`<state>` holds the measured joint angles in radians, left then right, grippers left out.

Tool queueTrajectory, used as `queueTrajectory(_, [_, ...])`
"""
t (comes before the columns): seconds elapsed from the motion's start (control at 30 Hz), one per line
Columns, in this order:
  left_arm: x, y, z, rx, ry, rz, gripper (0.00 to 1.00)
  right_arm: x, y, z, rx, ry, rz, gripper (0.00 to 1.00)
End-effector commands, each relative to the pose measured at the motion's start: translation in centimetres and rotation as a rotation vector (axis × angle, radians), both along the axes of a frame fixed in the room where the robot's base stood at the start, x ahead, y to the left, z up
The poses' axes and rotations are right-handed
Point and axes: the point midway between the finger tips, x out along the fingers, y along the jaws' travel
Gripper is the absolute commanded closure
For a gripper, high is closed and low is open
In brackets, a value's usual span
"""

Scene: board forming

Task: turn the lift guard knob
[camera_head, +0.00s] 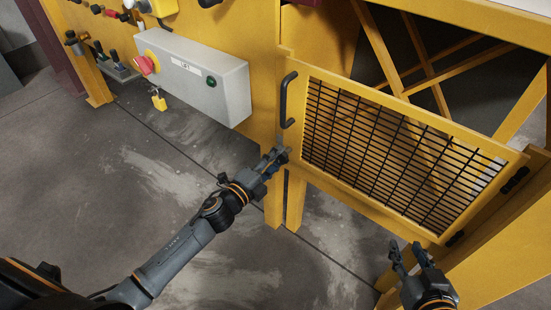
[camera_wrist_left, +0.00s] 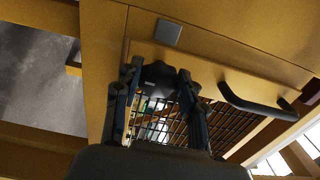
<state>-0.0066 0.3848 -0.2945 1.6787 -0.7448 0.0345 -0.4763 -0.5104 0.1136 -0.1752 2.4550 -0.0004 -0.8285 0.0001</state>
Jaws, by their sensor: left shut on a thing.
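The lift guard (camera_head: 323,172) is a yellow frame with black mesh, standing shut against the yellow machine. Its knob (camera_wrist_left: 158,76) is black and lobed and shows between my left fingers in the left wrist view. My left gripper (camera_head: 278,156) is at the lower left corner of the guard, below the black handle (camera_head: 287,100). It is shut on the knob, and in the head view its fingers hide the knob. My right gripper (camera_head: 408,249) is open and empty, in front of the guard's lower right edge.
A grey control box (camera_head: 215,85) with a red knob (camera_head: 146,65), a green button (camera_head: 211,81) and a hanging yellow padlock (camera_head: 158,100) juts out left of the guard. The handle also shows in the left wrist view (camera_wrist_left: 258,106). The floor in front is clear.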

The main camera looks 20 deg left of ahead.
Motion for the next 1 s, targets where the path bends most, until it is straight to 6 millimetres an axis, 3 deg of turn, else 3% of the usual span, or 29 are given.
queueTrajectory(0.17, [-0.1, -0.1, -0.2, 0.003, 0.001, -0.003, 0.91, 0.0, 0.0, 0.0, 0.0, 0.001, 0.0, 0.65])
queueTrajectory(0.2, [-0.1, -0.1, -0.2, 0.003, 0.001, -0.003, 0.58, 0.0, 0.0, 0.0, 0.0, 0.001, 0.0, 0.65])
queueTrajectory(0.3, [-0.1, -0.1, -0.1, 0.002, 0.002, -0.003, 0.37, 0.0, 0.0, 0.0, 0.0, 0.001, 0.0, 0.65])
queueTrajectory(0.73, [-0.7, 0.2, -0.1, -0.001, 0.001, -0.001, 0.36, 0.0, -0.1, 0.1, -0.001, -0.003, 0.0, 0.65])
queueTrajectory(1.0, [-5.5, 1.9, -0.2, -0.001, 0.006, -0.001, 0.36, 0.0, 0.0, 0.1, 0.0, -0.002, 0.0, 0.65])
